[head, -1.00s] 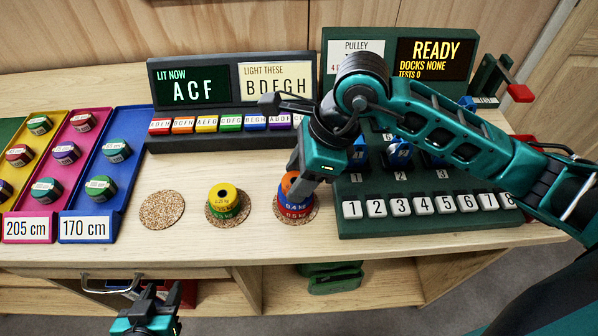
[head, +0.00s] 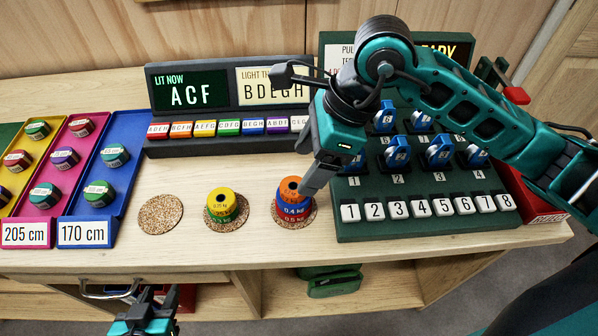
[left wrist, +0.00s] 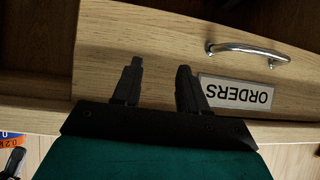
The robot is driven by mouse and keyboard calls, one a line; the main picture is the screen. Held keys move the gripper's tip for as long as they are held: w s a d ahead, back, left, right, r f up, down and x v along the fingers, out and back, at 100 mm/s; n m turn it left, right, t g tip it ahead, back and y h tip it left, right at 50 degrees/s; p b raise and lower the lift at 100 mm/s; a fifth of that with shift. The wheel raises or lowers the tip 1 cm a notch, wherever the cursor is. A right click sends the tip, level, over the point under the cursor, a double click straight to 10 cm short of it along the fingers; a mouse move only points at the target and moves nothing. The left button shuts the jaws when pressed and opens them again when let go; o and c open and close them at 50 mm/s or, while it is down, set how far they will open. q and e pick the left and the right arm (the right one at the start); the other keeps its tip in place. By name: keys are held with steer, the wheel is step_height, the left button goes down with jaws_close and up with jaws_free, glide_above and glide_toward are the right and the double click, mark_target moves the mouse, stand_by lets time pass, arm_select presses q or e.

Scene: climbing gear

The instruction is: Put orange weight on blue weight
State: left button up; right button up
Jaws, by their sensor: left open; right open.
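The orange weight (head: 290,187) sits at the top of a stack on the right cork disc (head: 312,219). Directly under it is the blue weight (head: 293,208), labelled 0.4 kg, and under that a red weight (head: 292,219), labelled 0.5 kg. My right gripper (head: 310,192) is open, just above and to the right of the stack, and holds nothing. It looks apart from the orange weight. My left gripper (head: 152,298) is open and empty, low in front of the table; its two fingers also show in the left wrist view (left wrist: 158,85).
A yellow weight on a green one (head: 222,205) stands on the middle cork disc. The left cork disc (head: 161,214) is empty. The green numbered board (head: 420,228) stands close right of my right gripper. A drawer handle (left wrist: 248,49) is near my left gripper.

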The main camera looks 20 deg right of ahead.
steer(key=v, duration=0.6)
steer(key=shift+d+r, duration=0.2)
steer(key=shift+r, duration=0.2)
steer(key=shift+s+f, duration=0.1)
steer(key=shift+s, duration=0.1)
